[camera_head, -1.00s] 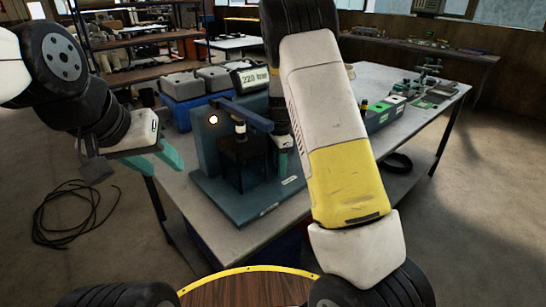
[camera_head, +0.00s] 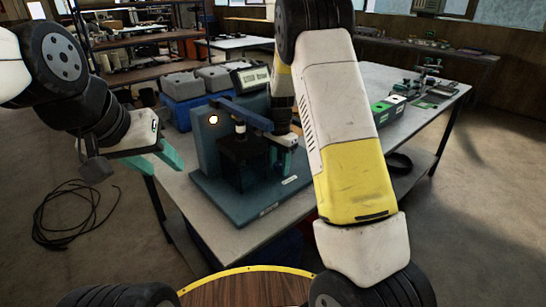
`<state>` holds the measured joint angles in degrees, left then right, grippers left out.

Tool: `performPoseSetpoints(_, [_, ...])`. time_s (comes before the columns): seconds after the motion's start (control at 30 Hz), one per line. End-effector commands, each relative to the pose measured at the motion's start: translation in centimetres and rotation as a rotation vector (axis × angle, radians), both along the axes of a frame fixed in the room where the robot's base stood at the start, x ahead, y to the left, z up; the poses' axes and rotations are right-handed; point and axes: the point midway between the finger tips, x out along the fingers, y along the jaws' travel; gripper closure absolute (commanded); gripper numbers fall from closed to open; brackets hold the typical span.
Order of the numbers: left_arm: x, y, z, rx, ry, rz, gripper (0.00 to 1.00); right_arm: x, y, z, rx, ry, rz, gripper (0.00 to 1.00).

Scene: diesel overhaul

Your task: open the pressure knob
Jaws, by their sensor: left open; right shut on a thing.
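A blue-green bench tester (camera_head: 203,150) with a lit round light stands on the table. A blue lever (camera_head: 246,115) runs across its top toward my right gripper. The display (camera_head: 256,77) behind it is tilted, and its reading is too small to make out. My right gripper (camera_head: 288,150) points down at the tester's right side by the lever's end. It is shut on a part of the tester that its fingers and my arm hide. I cannot pick out the pressure knob. My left gripper (camera_head: 172,157) is open and empty, left of the tester at the table's left edge.
Grey-lidded blue bins (camera_head: 184,112) stand behind the tester. Green and black boxes (camera_head: 386,110) lie right of my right arm. A black cable (camera_head: 68,213) lies on the floor at left.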

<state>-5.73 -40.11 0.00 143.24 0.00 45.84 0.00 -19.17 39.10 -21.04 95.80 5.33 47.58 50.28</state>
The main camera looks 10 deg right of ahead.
Motion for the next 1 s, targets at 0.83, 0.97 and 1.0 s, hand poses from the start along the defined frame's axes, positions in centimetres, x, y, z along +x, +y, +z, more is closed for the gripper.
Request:
performPoseSetpoints(0.83, [0.00, 0.00, 0.00, 0.000, 0.000, 0.000, 0.55, 0.08, -0.02, 0.08, 0.000, -0.003, 0.432, 1.00])
performPoseSetpoints(0.97, [0.00, 0.00, 0.00, 0.000, 0.000, 0.000, 0.55, 0.10, -0.03, 0.09, 0.000, -0.003, 0.437, 1.00])
performPoseSetpoints(1.0, [0.00, 0.00, 0.00, 0.000, 0.000, 0.000, 0.55, 0.10, -0.03, 0.09, 0.000, -0.003, 0.437, 1.00])
